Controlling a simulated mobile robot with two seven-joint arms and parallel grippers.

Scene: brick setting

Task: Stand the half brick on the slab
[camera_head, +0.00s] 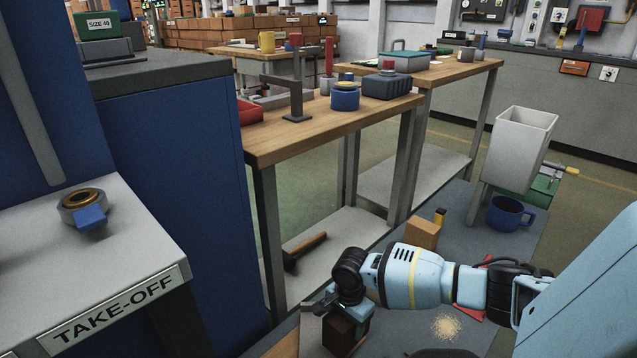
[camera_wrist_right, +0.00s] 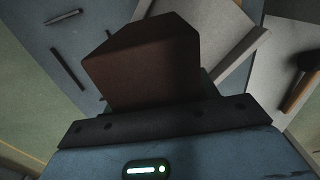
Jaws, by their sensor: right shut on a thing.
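My right gripper (camera_head: 335,312) reaches down low at the bottom middle of the head view. It is shut on a dark reddish-brown brick (camera_head: 340,335), which I take for the half brick. In the right wrist view the brick (camera_wrist_right: 155,62) sticks out beyond the dark gripper edge, its blocky end in shadow. Behind it lies a pale flat piece with a raised edge (camera_wrist_right: 228,32); I cannot tell whether this is the slab. Whether the brick touches anything below is hidden. My left gripper is not in view.
A workbench (camera_head: 275,142) stands ahead, with a hammer (camera_head: 304,245) on its low shelf (camera_head: 335,232). A tan block (camera_head: 423,233), a blue mug (camera_head: 508,214) and a sand-coloured pile (camera_head: 446,326) are on the grey surface near my right arm. A take-off table (camera_head: 135,235) is at left.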

